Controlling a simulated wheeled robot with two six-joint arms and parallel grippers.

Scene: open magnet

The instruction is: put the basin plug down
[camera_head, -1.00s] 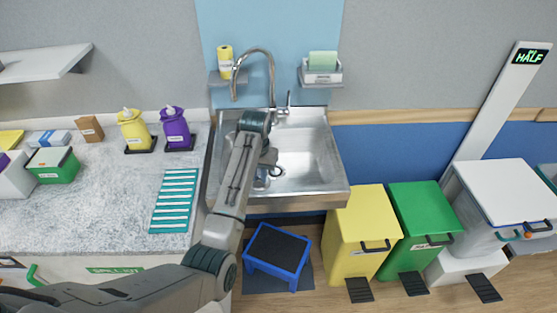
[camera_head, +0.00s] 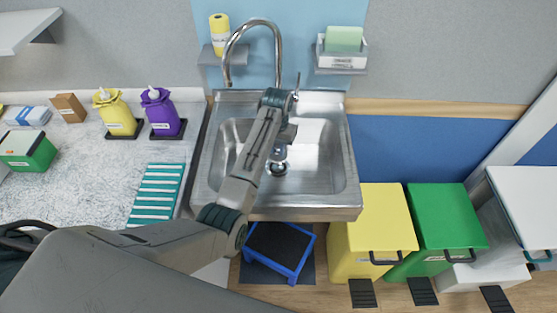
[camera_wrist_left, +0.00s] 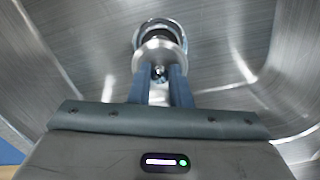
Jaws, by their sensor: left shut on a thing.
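My left gripper (camera_head: 281,152) reaches down into the steel basin (camera_head: 325,185). In the left wrist view its two blue-grey fingers (camera_wrist_left: 160,85) are shut on the silver basin plug (camera_wrist_left: 158,55). The plug is at the fingertips, over the round drain (camera_wrist_left: 157,23), whose ring and dark opening show partly behind it. I cannot tell whether the plug touches the drain. In the head view the plug and drain are small and partly hidden by the gripper. My right gripper is not in view.
The curved tap (camera_head: 228,65) rises behind the basin, close to my left arm. A counter (camera_head: 85,175) with a teal striped mat (camera_head: 158,195) lies left. A blue step stool (camera_head: 277,250) stands below; yellow (camera_head: 372,235) and green (camera_head: 440,232) bins stand right.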

